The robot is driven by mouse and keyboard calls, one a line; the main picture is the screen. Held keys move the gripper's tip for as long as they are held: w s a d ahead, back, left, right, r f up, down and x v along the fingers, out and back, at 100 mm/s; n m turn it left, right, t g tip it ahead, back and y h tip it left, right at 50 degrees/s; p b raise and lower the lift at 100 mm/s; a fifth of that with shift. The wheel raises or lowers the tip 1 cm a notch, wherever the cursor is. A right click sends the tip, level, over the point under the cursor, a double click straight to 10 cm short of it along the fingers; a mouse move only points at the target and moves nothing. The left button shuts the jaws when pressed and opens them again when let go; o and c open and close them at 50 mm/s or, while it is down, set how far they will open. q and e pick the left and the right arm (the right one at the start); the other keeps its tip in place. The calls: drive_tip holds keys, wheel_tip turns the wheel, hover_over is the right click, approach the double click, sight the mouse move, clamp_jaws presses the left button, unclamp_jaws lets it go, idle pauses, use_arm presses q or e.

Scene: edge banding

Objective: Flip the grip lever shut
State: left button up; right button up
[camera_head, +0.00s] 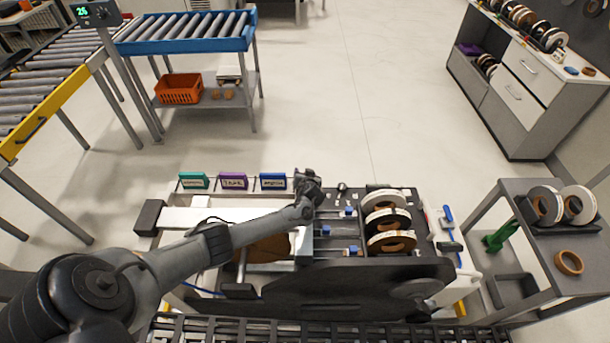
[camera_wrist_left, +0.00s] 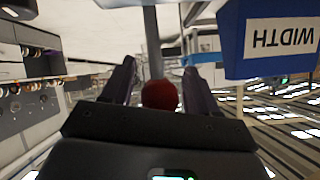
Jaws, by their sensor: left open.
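My left gripper (camera_head: 308,182) is over the back edge of the edge banding machine (camera_head: 265,215), just right of a blue sign (camera_head: 273,181). In the left wrist view its two fingers (camera_wrist_left: 158,68) are apart. A red ball knob (camera_wrist_left: 160,95) shows between them, in line with a grey rod (camera_wrist_left: 151,40); this looks like the grip lever. I cannot tell whether the fingers touch the knob. In the head view the gripper hides this lever. My right gripper is out of view.
The blue sign reads WIDTH in the left wrist view (camera_wrist_left: 280,37), close beside the fingers. Purple (camera_head: 233,181) and green (camera_head: 194,180) signs stand further left. Banding rolls (camera_head: 386,220) sit on the machine to the right. A grey cart (camera_head: 540,235) stands further right.

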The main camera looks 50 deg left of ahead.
use_arm(q)
drive_tip(key=shift+s+d+r, duration=0.2)
drive_tip(key=shift+d+r, duration=0.15)
drive_tip(key=shift+d, duration=0.05)
drive_tip(key=p+v, duration=0.2)
drive_tip(key=v, duration=0.7)
drive_tip(key=shift+s+d+r+p, duration=0.1)
drive_tip(key=shift+s+d+p, duration=0.1)
drive_tip(key=shift+d+p, duration=0.15)
drive_tip(key=shift+c, duration=0.3)
